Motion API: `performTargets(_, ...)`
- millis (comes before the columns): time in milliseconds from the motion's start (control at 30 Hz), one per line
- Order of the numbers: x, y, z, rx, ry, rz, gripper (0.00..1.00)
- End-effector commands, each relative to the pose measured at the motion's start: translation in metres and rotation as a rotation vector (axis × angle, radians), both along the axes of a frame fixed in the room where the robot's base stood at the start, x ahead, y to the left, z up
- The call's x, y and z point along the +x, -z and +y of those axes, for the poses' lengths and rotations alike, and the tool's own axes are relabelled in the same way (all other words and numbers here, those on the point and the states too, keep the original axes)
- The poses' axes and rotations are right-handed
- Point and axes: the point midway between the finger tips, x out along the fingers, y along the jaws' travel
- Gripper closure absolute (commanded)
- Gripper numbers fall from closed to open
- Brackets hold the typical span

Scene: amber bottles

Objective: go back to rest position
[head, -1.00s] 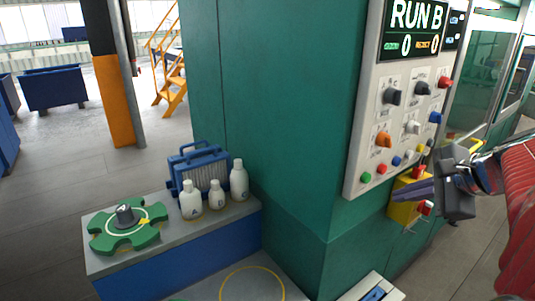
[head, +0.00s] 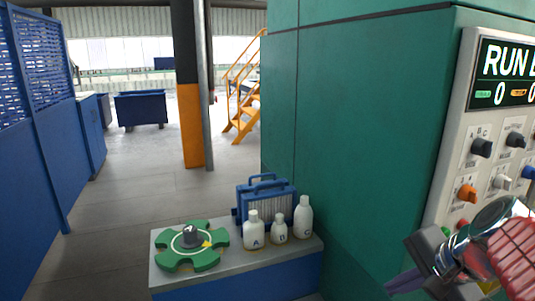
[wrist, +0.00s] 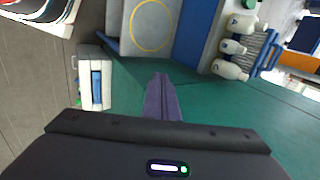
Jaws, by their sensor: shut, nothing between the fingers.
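My gripper (head: 402,284) is at the lower right of the head view, in front of the green machine wall (head: 345,130) and left of the control panel (head: 490,150). In the wrist view my gripper (wrist: 160,82) has its two fingers together, with nothing held. The fingers point over the green wall, apart from any object that I can make out.
White bottles (head: 254,230) stand by a blue crate-like filter (head: 268,200) on a grey-topped bench (head: 165,276). A green star wheel (head: 192,246) lies left of them. The grey floor (head: 125,200) between is clear.

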Motion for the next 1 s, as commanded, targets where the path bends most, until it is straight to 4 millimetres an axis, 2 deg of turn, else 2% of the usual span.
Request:
performTargets(33, -0.007, 0.004, 0.014, -0.049, -0.070, 0.000, 1.00)
performTargets(200, -0.029, 0.018, 0.046, -0.221, -0.295, 0.000, 1.00)
performTargets(500, -0.068, 0.040, 0.085, -0.522, -0.694, -0.033, 1.00)
performTargets(700, -0.087, 0.051, 0.098, -0.693, -0.913, -0.067, 1.00)
performTargets(1000, -0.092, 0.054, 0.099, -0.753, -0.981, -0.076, 1.00)
